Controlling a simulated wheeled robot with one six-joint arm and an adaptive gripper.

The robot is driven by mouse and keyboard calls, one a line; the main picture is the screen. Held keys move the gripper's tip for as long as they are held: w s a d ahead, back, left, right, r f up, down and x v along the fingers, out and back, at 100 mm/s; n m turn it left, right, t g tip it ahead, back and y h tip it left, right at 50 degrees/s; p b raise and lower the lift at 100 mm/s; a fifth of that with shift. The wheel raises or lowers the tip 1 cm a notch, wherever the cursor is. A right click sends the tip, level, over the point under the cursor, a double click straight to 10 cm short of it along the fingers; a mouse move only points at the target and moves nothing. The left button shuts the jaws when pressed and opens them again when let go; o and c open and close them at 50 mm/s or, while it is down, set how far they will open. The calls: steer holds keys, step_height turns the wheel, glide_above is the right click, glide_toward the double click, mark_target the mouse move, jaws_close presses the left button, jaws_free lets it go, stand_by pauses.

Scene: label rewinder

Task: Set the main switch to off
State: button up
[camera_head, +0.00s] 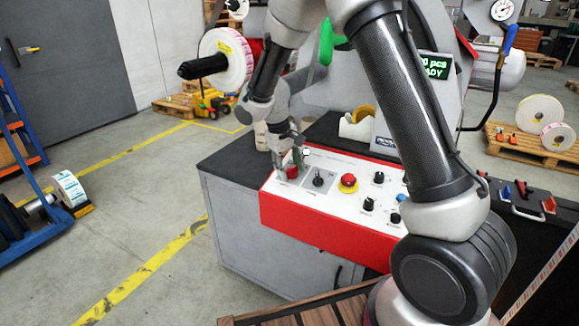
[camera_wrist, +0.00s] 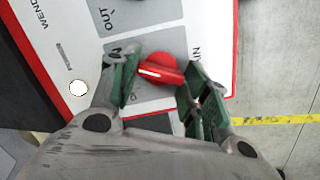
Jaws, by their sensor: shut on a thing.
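The main switch (camera_wrist: 160,70) is a red rotary knob with a white pointer line, on a grey plate of the control panel. In the wrist view the pointer line lies nearly crosswise, slightly tilted. In the head view the red knob (camera_head: 292,173) is at the panel's left end, partly hidden by my gripper (camera_head: 291,160). In the wrist view my gripper (camera_wrist: 162,84) has its green-padded fingers on either side of the knob, shut on it. The fingers hide part of the plate's lettering, so I cannot read which position the pointer marks.
Next to the switch is a black selector (camera_head: 318,179), then a red mushroom button (camera_head: 348,180) on yellow and several black knobs. A white round lamp (camera_wrist: 78,88) is near the switch. A tape dispenser (camera_head: 358,124) stands behind the panel. Open floor lies to the left.

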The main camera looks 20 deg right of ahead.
steer(key=n, duration=0.5)
steer(key=shift+s+a+n+t+h, duration=0.1)
steer(key=shift+a+n+t+h, duration=0.05)
steer(key=shift+n+t+h, duration=0.2)
steer(key=n, duration=0.6)
steer(key=shift+s+t, duration=0.1)
steer(key=shift+t, duration=0.15)
steer(key=o, duration=1)
steer(key=v, duration=1.2)
steer(key=shift+a+f, duration=0.1)
steer(key=shift+a, duration=0.05)
